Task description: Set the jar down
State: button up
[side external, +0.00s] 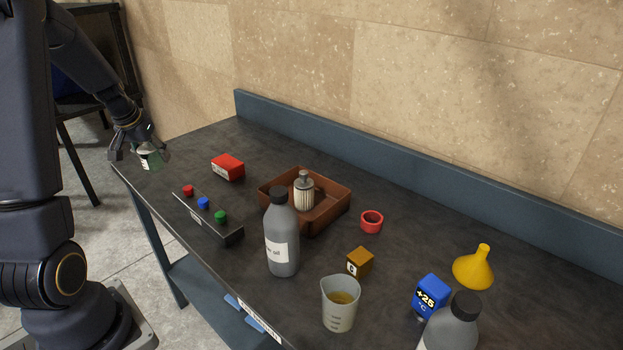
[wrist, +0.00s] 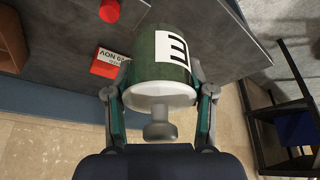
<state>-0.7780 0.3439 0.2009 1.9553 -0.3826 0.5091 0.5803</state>
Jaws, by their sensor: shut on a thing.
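The jar (side external: 149,157) is green with a white label, at the far left end of the dark table in the side view. In the wrist view the jar (wrist: 158,58) shows a black letter on its label and a pale lid with a knob (wrist: 160,130) facing the camera. My gripper (side external: 139,155) is shut on the jar, with one finger on each side of it. The jar is near the table's left end; whether its base touches the top I cannot tell.
A red box (side external: 228,167) lies on the table (side external: 208,148) right of the jar. A button panel (side external: 207,217), a brown tray (side external: 335,216) with a metal canister (side external: 304,192), a grey bottle (side external: 282,240) and a beaker (side external: 340,306) stand farther right. A blue backboard (side external: 400,164) runs behind.

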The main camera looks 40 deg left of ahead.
jog(key=w+d+m+h, duration=0.1)
jog(key=w+d+m, duration=0.3)
jog(key=w+d, duration=0.9)
jog(key=shift+m+t, duration=0.3)
jog(key=shift+t, duration=0.1)
jog(key=w+f, duration=0.3)
jog(key=w+a+f, duration=0.1)
jog(key=w+f, duration=0.2)
jog(key=w, duration=0.1)
jog(key=w+a+f, duration=0.1)
jog(key=w+f, duration=0.2)
jog(key=w, duration=0.1)
jog(key=shift+w+f, duration=0.15)
jog(key=shift+w, duration=0.1)
jog(key=shift+f, duration=1.55)
jog(key=shift+f, duration=0.2)
jog(key=o, duration=1.3)
jog(key=shift+r, duration=0.1)
